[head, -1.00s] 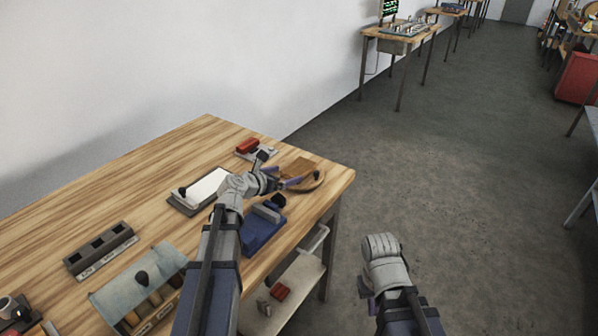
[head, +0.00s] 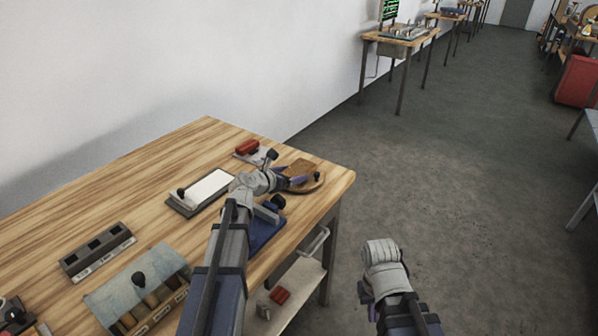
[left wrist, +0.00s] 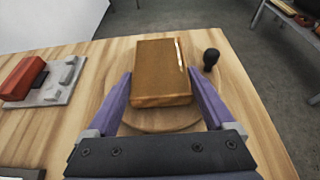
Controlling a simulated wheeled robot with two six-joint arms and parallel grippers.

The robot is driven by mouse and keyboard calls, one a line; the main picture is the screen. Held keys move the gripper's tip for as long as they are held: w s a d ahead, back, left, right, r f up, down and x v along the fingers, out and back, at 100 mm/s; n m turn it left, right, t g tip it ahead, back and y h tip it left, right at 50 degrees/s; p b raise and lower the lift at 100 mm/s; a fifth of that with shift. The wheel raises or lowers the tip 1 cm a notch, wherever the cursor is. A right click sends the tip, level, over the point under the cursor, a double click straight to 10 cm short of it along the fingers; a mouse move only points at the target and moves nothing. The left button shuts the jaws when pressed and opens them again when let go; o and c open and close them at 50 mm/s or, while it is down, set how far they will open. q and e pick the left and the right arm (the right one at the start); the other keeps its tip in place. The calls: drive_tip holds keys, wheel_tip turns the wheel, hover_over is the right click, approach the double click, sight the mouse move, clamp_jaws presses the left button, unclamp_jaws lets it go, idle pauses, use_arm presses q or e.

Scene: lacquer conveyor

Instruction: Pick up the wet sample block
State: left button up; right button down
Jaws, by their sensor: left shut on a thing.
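The sample block (left wrist: 162,70) is a brown rectangular slab with a glossy pale streak along its right side. It is over a round wooden board (left wrist: 160,122) near the table's right corner; it also shows in the head view (head: 300,168). My left gripper (left wrist: 160,84) has its purple fingers on either side of the block's near part and is shut on it. I cannot tell whether the block is clear of the board. My right gripper (head: 366,291) is off the table, over the floor, and its fingers are mostly hidden by its wrist.
A black knob (left wrist: 211,58) stands just right of the block. A red block on a grey holder (left wrist: 40,82) is to the left. A white-topped plate (head: 208,186), a blue fixture (head: 266,232), a slotted rack (head: 97,249) and a lidded box (head: 135,285) occupy the table.

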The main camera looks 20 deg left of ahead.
sight(292, 174)
use_arm(q)
drive_tip(key=c, duration=0.3)
drive_tip(key=shift+r, duration=0.15)
wheel_tip(292, 174, up, 13)
drive_tip(key=p, duration=1.3)
